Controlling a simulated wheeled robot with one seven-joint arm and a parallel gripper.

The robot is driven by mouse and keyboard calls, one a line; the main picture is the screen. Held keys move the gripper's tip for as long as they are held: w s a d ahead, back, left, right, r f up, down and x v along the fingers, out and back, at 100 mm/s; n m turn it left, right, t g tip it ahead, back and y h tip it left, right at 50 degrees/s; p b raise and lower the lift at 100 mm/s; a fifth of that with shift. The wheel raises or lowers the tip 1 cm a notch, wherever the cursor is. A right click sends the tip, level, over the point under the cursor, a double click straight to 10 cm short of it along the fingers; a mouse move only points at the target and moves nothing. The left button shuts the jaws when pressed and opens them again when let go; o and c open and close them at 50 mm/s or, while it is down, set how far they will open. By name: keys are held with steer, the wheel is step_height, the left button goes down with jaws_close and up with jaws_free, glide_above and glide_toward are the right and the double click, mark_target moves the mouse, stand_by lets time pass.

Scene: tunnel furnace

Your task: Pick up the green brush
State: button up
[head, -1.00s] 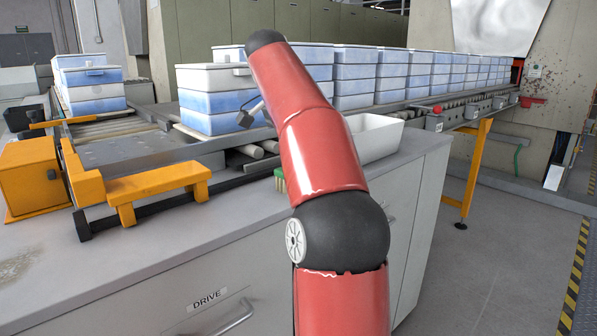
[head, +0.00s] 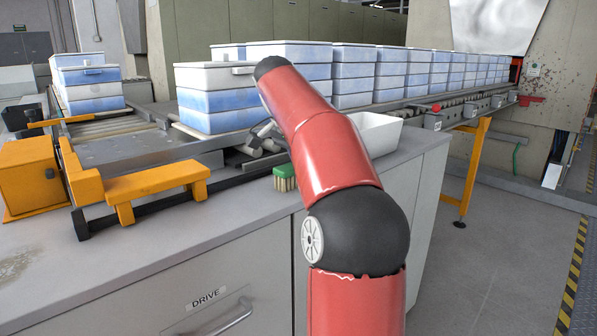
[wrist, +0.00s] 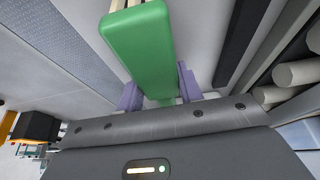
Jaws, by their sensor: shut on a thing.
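The green brush (head: 285,171) with pale bristles is at the counter's back edge, just left of my red arm in the head view. I cannot tell whether it touches the counter or is slightly raised. In the wrist view the brush's green body (wrist: 140,42) runs up from my gripper (wrist: 160,90), with pale bristles at the top. The two purple-grey fingers press on either side of the brush, so the gripper is shut on it.
A white open bin (head: 377,133) stands behind my arm on the counter (head: 220,235). Blue and white boxes (head: 217,98) stand on the roller conveyor behind. A yellow bracket (head: 158,183) stands to the left. The front of the counter is clear.

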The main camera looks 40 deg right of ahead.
steer(key=shift+a, duration=0.1)
steer(key=shift+c, duration=0.4)
steer(key=shift+a+r, duration=0.4)
steer(key=shift+r, duration=0.05)
step_height(320, 180, up, 6)
steer(key=shift+d+f, duration=0.1)
steer(key=shift+a, duration=0.35)
steer(key=s+a+b, duration=0.1)
steer(key=a, duration=1.7)
steer(key=shift+s+a, duration=0.25)
steer(key=o, duration=0.4)
steer(key=shift+c, duration=1.1)
steer(key=shift+s, duration=0.1)
